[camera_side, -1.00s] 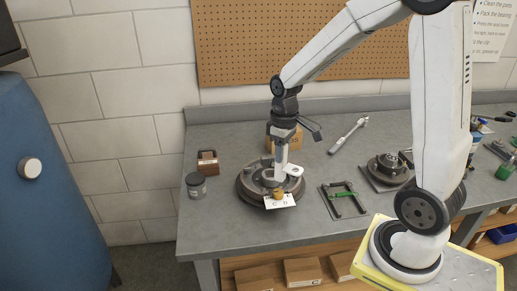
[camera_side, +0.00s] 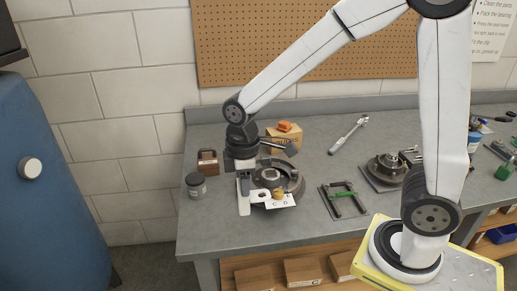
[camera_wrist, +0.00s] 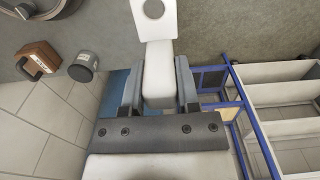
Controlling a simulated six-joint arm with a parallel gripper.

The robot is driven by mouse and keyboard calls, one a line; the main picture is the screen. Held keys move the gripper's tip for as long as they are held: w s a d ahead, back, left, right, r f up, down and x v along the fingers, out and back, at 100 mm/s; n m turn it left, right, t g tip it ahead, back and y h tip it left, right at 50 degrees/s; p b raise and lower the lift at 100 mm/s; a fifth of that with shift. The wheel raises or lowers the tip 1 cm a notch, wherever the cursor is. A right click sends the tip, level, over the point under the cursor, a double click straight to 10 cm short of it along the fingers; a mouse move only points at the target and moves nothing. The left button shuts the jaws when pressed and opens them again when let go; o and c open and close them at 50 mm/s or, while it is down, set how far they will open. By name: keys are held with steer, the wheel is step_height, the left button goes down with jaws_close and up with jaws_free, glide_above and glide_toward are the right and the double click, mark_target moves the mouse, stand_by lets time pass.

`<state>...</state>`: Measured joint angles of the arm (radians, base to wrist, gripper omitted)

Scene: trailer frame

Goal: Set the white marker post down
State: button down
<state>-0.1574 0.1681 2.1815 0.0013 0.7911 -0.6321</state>
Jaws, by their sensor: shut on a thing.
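The white marker post (camera_side: 244,200) stands about upright in my gripper (camera_side: 243,182), at the front left of the round metal ring fixture (camera_side: 292,187). Its lower end is close to the bench top; I cannot tell whether it touches. In the wrist view the post (camera_wrist: 158,78) is between the two grey fingers of my gripper (camera_wrist: 159,90), which is shut on it. A white plate with a round hole (camera_wrist: 142,20) shows at the far end of the post. A white card marked C and D (camera_side: 283,203) is at the fixture's front edge.
A dark jar (camera_side: 195,186) and a brown padlock-like block (camera_side: 207,161) stand to the left. A cardboard box (camera_side: 291,144) with an orange item is behind. A green-handled clamp (camera_side: 343,196) lies to the right, and a wrench (camera_side: 347,136) at the back.

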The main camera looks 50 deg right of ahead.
steer(key=w+a+f, duration=0.1)
steer(key=w+f, duration=0.8)
steer(key=w, duration=0.4)
steer(key=shift+w+a+f, duration=0.15)
steer(key=shift+w+a, duration=0.05)
steer(key=shift+a, duration=0.1)
steer(key=shift+w+f, duration=0.15)
steer(key=shift+f, duration=0.8)
steer(key=shift+w+f, duration=0.15)
steer(key=shift+f, duration=0.75)
steer(key=shift+f, duration=0.15)
